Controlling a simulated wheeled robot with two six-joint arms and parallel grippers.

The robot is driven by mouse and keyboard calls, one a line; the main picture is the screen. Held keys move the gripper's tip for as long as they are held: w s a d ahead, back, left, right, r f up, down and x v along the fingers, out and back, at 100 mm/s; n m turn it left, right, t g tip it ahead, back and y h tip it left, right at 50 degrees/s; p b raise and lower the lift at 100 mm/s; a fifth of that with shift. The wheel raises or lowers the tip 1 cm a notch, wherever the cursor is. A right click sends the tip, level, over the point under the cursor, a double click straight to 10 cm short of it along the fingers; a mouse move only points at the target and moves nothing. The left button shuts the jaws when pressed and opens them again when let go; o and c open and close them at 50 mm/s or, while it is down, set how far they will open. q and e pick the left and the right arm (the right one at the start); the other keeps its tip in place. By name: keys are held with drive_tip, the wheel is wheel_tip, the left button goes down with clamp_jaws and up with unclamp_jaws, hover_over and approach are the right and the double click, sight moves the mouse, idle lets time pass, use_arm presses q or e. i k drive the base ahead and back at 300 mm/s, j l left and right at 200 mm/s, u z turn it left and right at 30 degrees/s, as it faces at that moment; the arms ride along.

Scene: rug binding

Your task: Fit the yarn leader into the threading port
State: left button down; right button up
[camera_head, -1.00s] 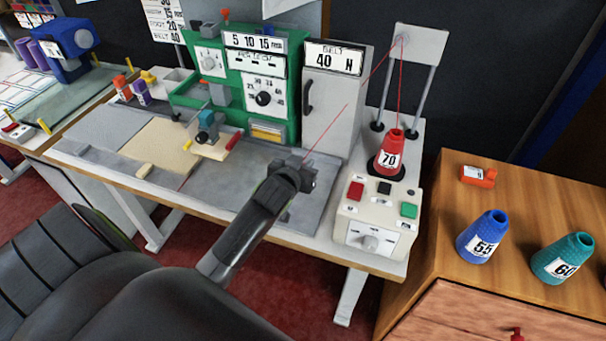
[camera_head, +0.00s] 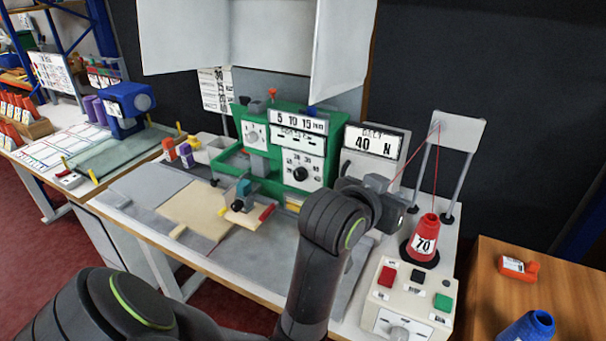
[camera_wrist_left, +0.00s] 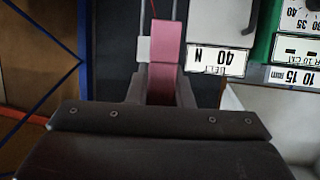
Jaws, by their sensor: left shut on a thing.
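My left gripper (camera_head: 380,188) is raised in front of the grey BELT 40 N cabinet (camera_head: 372,150). In the left wrist view, my left gripper (camera_wrist_left: 163,88) is shut on a pink piece (camera_wrist_left: 168,40), which looks like the yarn leader. In the head view the piece is hidden behind my wrist. Red yarn (camera_head: 411,160) runs from the red 70 cone (camera_head: 426,233) over the stand's top plate (camera_head: 459,130) down toward my left gripper. The green machine (camera_head: 275,130) is left of the gripper. I cannot make out the threading port. My right gripper is not in view.
A cream control box (camera_head: 398,305) with red, black and green buttons stands at the bench's right end. A small teal and red fixture (camera_head: 240,197) sits by the tan sheet (camera_head: 195,213). A wooden cabinet (camera_head: 490,260) holds an orange piece (camera_head: 517,267) and a blue cone (camera_head: 527,326).

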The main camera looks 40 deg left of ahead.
sight(258, 112)
drive_tip(key=j+u, duration=0.1)
drive_tip(key=u, duration=0.85)
drive_tip(key=i+j+u, duration=0.1)
drive_tip(key=u, duration=0.35)
